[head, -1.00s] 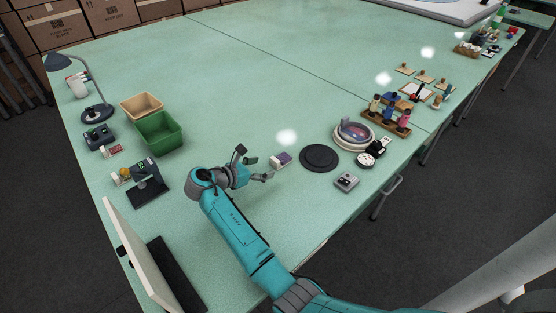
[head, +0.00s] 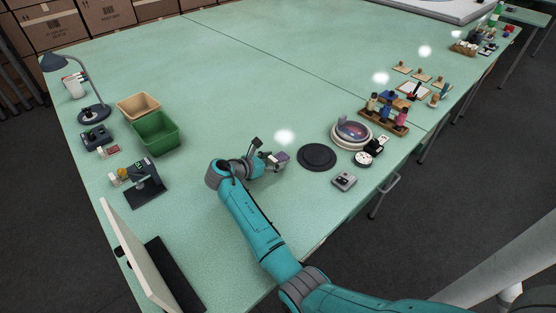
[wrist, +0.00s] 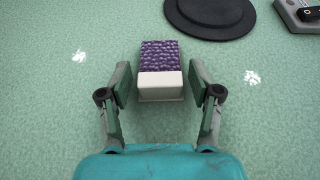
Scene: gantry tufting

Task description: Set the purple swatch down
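The purple swatch (wrist: 160,52), a small block with a purple patterned top and a cream near end, lies on the green table. It also shows in the head view (head: 282,156), left of a dark round disc. My gripper (wrist: 161,78) is open, with one finger on each side of the swatch's cream end. A narrow strip of table shows between each finger and the swatch, so the fingers look apart from it. In the head view my gripper (head: 272,161) is low over the table at the swatch, partly covering it.
A round domed device (head: 352,134) stands further right. Green (head: 157,134) and tan (head: 139,106) bins stand left. The table's middle is clear.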

